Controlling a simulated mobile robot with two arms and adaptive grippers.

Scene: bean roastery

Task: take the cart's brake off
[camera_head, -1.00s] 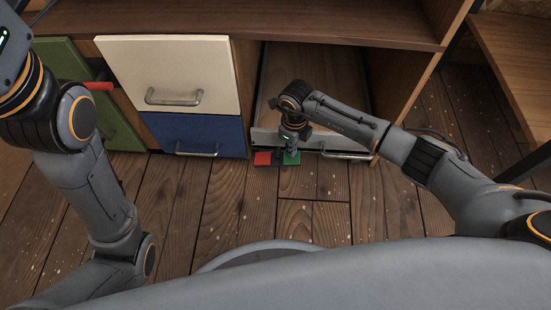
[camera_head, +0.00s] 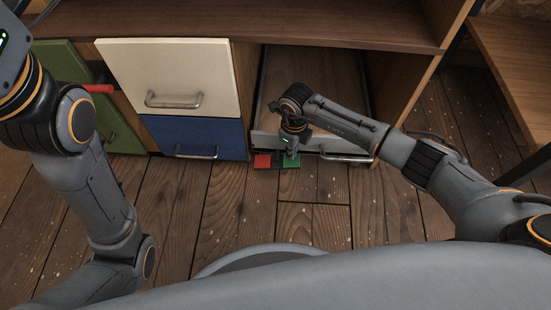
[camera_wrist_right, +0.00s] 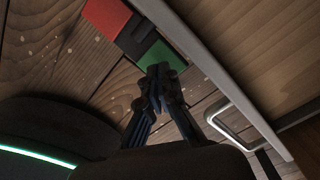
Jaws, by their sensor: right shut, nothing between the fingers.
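The brake shows as a red pad (camera_head: 263,161) and a green pad (camera_head: 291,162) side by side, low at the front of the open wooden cart or drawer unit. A dark piece lies between them. My right gripper (camera_head: 291,153) points down, shut and empty, right over the green pad. In the right wrist view its fingertips (camera_wrist_right: 160,72) overlap the near edge of the green pad (camera_wrist_right: 163,57), and the red pad (camera_wrist_right: 107,17) lies further up left. I cannot tell whether the tips touch the pad. My left gripper is out of view.
A metal handle (camera_head: 345,158) is on the low front panel, just right of the pads. A cream drawer (camera_head: 170,70) and a blue drawer (camera_head: 190,135) stand left. A red handle (camera_head: 97,88) sticks out by the green panel (camera_head: 62,60). The plank floor in front is clear.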

